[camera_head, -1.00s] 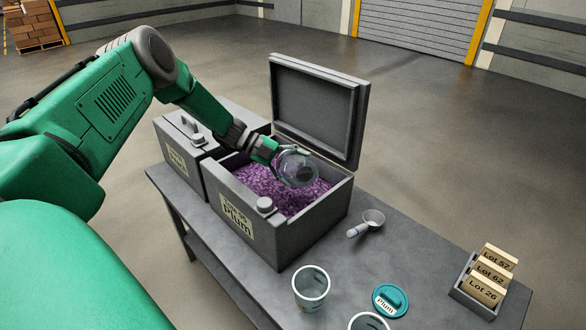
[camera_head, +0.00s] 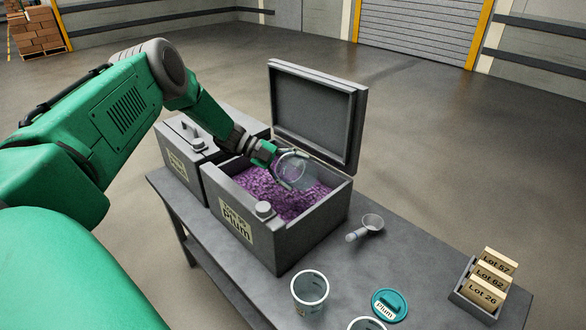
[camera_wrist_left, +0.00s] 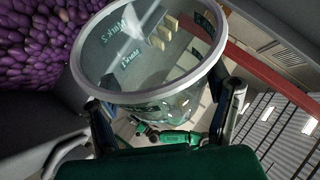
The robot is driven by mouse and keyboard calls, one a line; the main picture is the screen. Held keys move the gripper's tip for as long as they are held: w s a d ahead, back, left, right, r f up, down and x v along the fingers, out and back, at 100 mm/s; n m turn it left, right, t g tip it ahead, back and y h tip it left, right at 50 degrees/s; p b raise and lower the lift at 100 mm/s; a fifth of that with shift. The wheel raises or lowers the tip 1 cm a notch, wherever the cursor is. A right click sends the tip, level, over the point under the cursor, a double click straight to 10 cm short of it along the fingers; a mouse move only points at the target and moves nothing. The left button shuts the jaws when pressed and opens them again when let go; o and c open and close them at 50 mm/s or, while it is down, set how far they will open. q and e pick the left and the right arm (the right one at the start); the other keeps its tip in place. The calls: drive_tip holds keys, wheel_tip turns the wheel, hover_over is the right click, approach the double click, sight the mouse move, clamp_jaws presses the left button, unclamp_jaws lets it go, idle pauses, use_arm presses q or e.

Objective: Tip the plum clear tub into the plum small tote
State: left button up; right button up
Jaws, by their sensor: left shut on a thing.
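The clear tub (camera_head: 291,168) is in my left gripper (camera_head: 295,170), tilted over the open plum small tote (camera_head: 238,216). The gripper is shut around the tub's side. The tote is grey, labelled Plum, with its lid raised at the back and purple pieces inside. In the left wrist view the clear tub (camera_wrist_left: 150,62) shows its round rim and lettering through the wall; no pieces show in it. The gripper's fingers (camera_wrist_left: 165,112) flank it there. The purple pieces (camera_wrist_left: 40,45) lie at upper left. My right gripper is not in view.
A closed grey tote (camera_head: 178,165) stands left of the open one. On the table are a scoop (camera_head: 371,223), two clear tubs, one whole (camera_head: 310,290) and one cut off (camera_head: 367,325), a teal Plum lid (camera_head: 389,305) and a lot-card tray (camera_head: 477,307).

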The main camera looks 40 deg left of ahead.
sight(292, 170)
use_arm(q)
drive_tip(key=y+p, duration=0.1)
drive_tip(key=p, duration=0.1)
drive_tip(key=d+r+m+y+p, duration=0.1)
drive_tip(key=p, duration=0.1)
drive_tip(key=shift+s+d+r+p, duration=0.25)
drive_tip(key=shift+s+p, duration=0.1)
drive_tip(key=shift+s+d+f+m+t+y, duration=0.1)
drive_tip(key=shift+d+f+m+t+y, duration=0.05)
drive_tip(key=shift+f+m+t+y, duration=0.2)
drive_tip(key=shift+s+d+f+m+t+y+b, duration=0.1)
drive_tip(key=shift+s+m+t+y+b, duration=0.15)
drive_tip(key=shift+y, duration=0.3)
drive_tip(key=shift+d+f+m+y+b, duration=0.15)
drive_tip(key=shift+m+y, duration=0.15)
drive_tip(key=shift+y, duration=0.2)
drive_tip(key=shift+r, duration=0.15)
drive_tip(key=shift+d, duration=0.15)
drive_tip(key=shift+d, duration=0.1)
